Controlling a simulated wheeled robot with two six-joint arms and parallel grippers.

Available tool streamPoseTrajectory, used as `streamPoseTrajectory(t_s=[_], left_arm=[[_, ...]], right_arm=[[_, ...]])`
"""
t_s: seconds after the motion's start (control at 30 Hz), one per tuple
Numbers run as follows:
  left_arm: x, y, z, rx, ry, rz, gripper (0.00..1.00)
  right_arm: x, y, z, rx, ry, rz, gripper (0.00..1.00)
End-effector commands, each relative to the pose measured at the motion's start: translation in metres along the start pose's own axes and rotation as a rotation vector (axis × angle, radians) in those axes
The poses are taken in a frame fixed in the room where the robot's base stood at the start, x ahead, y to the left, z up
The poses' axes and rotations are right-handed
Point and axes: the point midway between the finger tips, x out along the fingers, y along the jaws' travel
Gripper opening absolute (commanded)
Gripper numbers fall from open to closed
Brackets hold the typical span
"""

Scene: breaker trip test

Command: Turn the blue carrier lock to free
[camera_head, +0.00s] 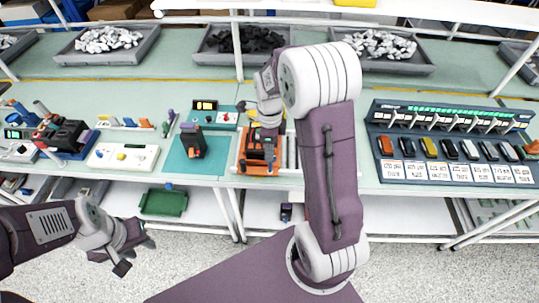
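My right gripper (264,124) points down over a black device (258,156) on an orange base (262,170) at the middle of the bench. Its fingertips merge with the dark parts below, so I cannot tell whether they touch or hold anything. I cannot make out a blue carrier lock there; the gripper and wrist may hide it. My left gripper (135,255) hangs empty in front of the bench at the lower left, with its fingers apart.
A teal mat (210,166) with a dark device (192,141) lies left of the orange base. A white panel (140,163) lies further left. A row of breakers (450,148) stands at right. Grey trays (75,55) line the back.

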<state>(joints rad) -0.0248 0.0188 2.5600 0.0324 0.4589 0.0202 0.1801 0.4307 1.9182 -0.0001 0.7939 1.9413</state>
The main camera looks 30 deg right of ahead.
Motion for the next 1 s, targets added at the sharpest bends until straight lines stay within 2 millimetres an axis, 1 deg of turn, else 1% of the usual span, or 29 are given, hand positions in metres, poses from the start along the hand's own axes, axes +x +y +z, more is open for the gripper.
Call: streamPoseTrajectory(t_s=[0.03, 0.1, 0.2, 0.3, 0.5, 0.57, 0.6, 0.63, 1.0], left_arm=[[-0.001, 0.000, 0.000, 0.000, 0.000, 0.000, 0.36], [-0.002, 0.000, 0.000, 0.000, 0.000, 0.000, 0.36], [-0.002, 0.000, 0.000, 0.000, 0.000, 0.000, 0.36], [-0.002, 0.000, 0.000, 0.000, 0.000, 0.000, 0.36], [-0.002, 0.000, 0.000, 0.000, 0.000, 0.000, 0.36], [-0.002, 0.000, 0.000, 0.000, 0.000, 0.000, 0.36], [-0.002, 0.000, 0.000, 0.000, 0.000, 0.000, 0.36], [-0.002, 0.000, 0.000, 0.000, 0.000, 0.000, 0.36], [-0.003, 0.000, 0.000, 0.000, 0.000, 0.000, 0.36]], right_arm=[[0.009, 0.001, 0.000, 0.000, 0.002, 0.004, 0.35], [0.020, 0.001, 0.000, 0.000, 0.002, 0.004, 0.35], [0.030, 0.000, 0.000, 0.000, 0.001, 0.001, 0.35], [0.034, 0.000, 0.000, 0.000, 0.000, 0.000, 0.35], [0.034, 0.000, 0.000, -0.001, 0.000, -0.001, 0.35], [0.034, 0.000, 0.000, -0.001, 0.000, -0.001, 0.18], [0.034, 0.000, 0.000, -0.001, 0.000, -0.001, 0.07], [0.034, 0.000, 0.000, -0.001, 0.000, -0.001, 0.00], [0.034, 0.001, 0.000, -0.025, 0.001, 0.002, 0.00]])
